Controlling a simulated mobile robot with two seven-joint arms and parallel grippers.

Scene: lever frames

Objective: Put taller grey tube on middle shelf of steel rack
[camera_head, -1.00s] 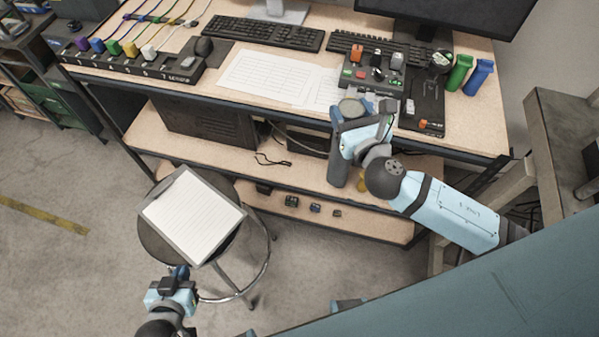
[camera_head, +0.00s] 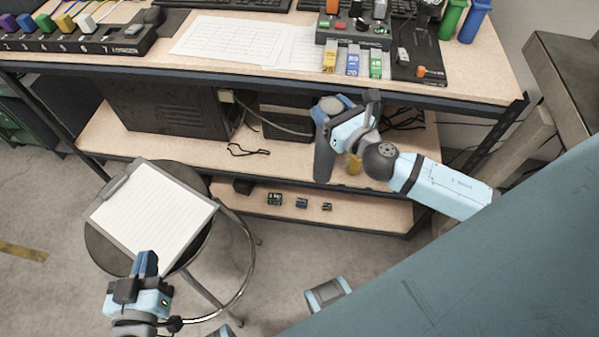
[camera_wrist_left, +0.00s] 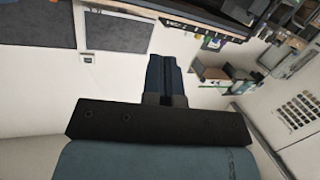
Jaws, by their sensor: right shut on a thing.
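My right gripper (camera_head: 350,125) is shut on a dark grey tube (camera_head: 323,158). The tube stands roughly upright, in front of the bench's shelves in the head view. The gripper hides part of it. No second grey tube is clear to compare its height. My left gripper (camera_head: 146,263) is empty with its blue fingers together, low at the left by the stool. Its fingers also show closed in the left wrist view (camera_wrist_left: 165,70). No rack is clearly identifiable as the steel rack; the dark-framed bench has an upper wooden shelf (camera_head: 100,135) and a lower one (camera_head: 370,212).
A black computer case (camera_head: 165,108) fills the upper shelf's left part. Several small boxes (camera_head: 274,199) lie on the lower shelf. A stool bears a clipboard (camera_head: 155,215) near my left gripper. Green and blue tubes (camera_head: 472,20) stand on the benchtop (camera_head: 470,75).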

